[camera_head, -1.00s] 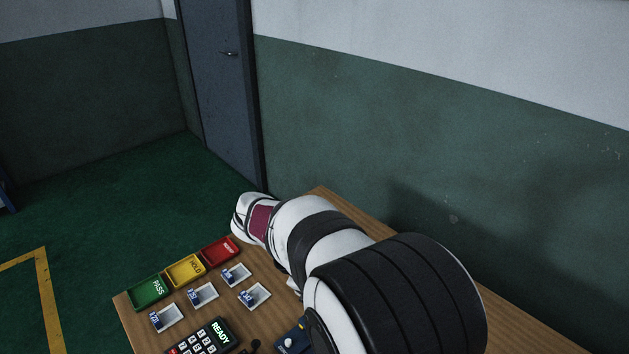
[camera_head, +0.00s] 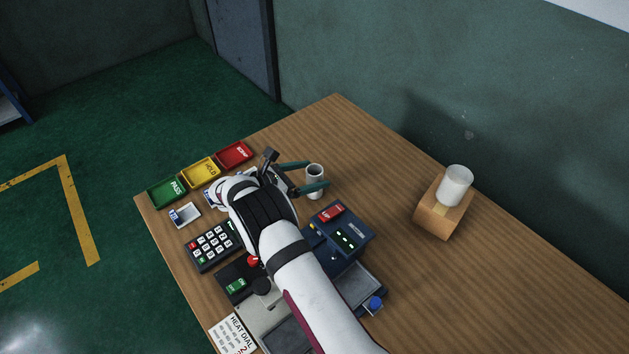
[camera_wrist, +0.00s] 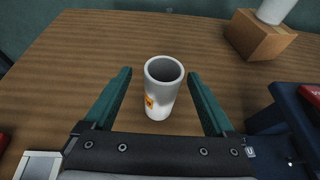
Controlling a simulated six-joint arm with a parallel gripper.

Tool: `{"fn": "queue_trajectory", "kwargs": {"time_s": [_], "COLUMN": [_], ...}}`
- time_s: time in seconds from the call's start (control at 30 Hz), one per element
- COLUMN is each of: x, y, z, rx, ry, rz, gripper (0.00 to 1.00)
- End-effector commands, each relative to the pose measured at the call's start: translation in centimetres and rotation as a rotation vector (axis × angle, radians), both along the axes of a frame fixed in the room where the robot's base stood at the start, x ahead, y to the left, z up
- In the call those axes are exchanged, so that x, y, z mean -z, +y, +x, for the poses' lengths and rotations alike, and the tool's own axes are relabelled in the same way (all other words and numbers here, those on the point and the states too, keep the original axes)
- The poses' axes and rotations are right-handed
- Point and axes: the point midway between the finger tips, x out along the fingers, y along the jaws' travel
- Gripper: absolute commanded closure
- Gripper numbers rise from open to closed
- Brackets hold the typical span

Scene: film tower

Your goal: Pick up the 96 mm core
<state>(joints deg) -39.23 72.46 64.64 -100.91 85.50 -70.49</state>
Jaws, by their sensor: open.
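A white hollow cylinder with an orange label, which looks like the core (camera_wrist: 163,97), stands upright on the wooden table in the wrist view. It also shows in the head view (camera_head: 315,181). My gripper (camera_wrist: 160,78) is open, with one green finger on each side of the cylinder and a visible gap to both. In the head view my gripper (camera_head: 308,176) reaches around it from the left. The label is too small to read, so I cannot confirm 96 mm.
A dark blue device (camera_head: 352,231) stands close to the cylinder. Green (camera_head: 166,194), yellow (camera_head: 199,172) and red (camera_head: 235,155) trays line the left edge, near a keypad (camera_head: 212,247). The back of the table is clear.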

Motion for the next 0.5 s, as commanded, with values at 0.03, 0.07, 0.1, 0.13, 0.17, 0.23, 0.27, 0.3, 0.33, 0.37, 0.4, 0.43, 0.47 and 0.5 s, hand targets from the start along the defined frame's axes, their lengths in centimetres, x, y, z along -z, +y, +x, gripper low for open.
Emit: {"fn": "queue_trajectory", "kwargs": {"time_s": [0.03, 0.07, 0.1, 0.13, 0.17, 0.23, 0.27, 0.3, 0.33, 0.37, 0.4, 0.43, 0.47, 0.5], "x": [0.3, 0.6, 0.9, 1.2, 1.3, 1.5, 1.5, 1.5, 1.5, 1.5, 1.5, 1.5, 1.5, 1.5], "y": [-0.8, -1.3, -2.0, -2.4, -2.7, -3.0, -3.0, -3.0, -3.0, -3.0, -3.0, -3.0, -3.0, -3.0], "z": [0.4, 0.7, 1.2, 1.6, 1.9, 2.2, 2.3, 2.2, 2.2, 2.2, 2.2, 2.2, 2.2, 2.2], "rx": [0.004, 0.004, 0.005, 0.004, 0.003, 0.001, 0.001, 0.001, 0.001, 0.001, 0.001, 0.001, 0.001, 0.001], "ry": [0.0, 0.001, 0.001, 0.002, 0.002, 0.0, 0.0, 0.0, 0.0, 0.0, 0.0, 0.0, 0.0, 0.0], "rz": [0.0, 0.0, 0.0, 0.0, 0.0, 0.0, 0.0, 0.0, 0.0, 0.0, 0.0, 0.0, 0.001, 0.001], "gripper": [0.1, 0.1, 0.1, 0.1, 0.1, 0.1, 0.1, 0.1, 0.1, 0.1, 0.14, 0.19, 0.25, 0.32]}}
